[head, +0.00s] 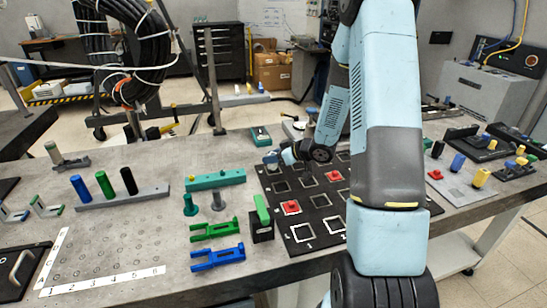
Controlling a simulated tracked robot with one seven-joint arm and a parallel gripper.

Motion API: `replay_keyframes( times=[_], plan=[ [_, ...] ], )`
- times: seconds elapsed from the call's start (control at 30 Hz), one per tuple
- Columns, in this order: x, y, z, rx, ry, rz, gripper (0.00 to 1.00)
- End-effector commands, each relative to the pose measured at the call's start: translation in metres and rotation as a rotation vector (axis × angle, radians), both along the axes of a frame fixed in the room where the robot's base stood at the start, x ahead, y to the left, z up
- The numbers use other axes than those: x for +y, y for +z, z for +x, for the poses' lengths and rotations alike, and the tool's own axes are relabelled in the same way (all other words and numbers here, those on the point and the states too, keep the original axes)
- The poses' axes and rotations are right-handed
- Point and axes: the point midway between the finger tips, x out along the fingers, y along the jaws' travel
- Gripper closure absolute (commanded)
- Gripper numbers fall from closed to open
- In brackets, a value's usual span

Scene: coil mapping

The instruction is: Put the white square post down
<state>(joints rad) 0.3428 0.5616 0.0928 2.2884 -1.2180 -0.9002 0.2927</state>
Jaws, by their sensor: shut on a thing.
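My gripper (275,158) is small in the head view, low over the far left part of the black mat with white squares (270,195). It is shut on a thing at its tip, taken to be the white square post. The post is too small and too covered by the gripper to make out, and I cannot tell whether its foot touches the mat. Two red pieces sit on mat squares, the nearer one (291,207) at the left and the other (334,176) farther back. My arm hides the right part of the mat.
A teal block (215,180), green fork (215,230), blue fork (217,257) and black block with a green piece (262,222) stand left of the mat. A grey rack (123,199) holds blue, green and black posts. A grid sheet (100,265) lies at front left.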

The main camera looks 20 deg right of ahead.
Motion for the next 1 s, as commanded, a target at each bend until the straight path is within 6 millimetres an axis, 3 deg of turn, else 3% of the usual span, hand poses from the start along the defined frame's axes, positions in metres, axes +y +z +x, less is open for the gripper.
replay_keyframes(
  times=[0.1, 0.13, 0.37, 0.7, 1.0],
  plan=[
    [0.000, -0.002, 0.000, 0.001, 0.000, 0.001, 0.99],
    [0.000, -0.002, 0.000, 0.001, 0.000, 0.001, 0.63],
    [0.000, -0.002, 0.000, 0.000, 0.000, 0.000, 0.41],
    [-0.001, 0.002, -0.001, -0.001, 0.000, -0.001, 0.41],
    [-0.031, 0.024, -0.029, -0.003, -0.004, -0.002, 0.41]
  ],
)
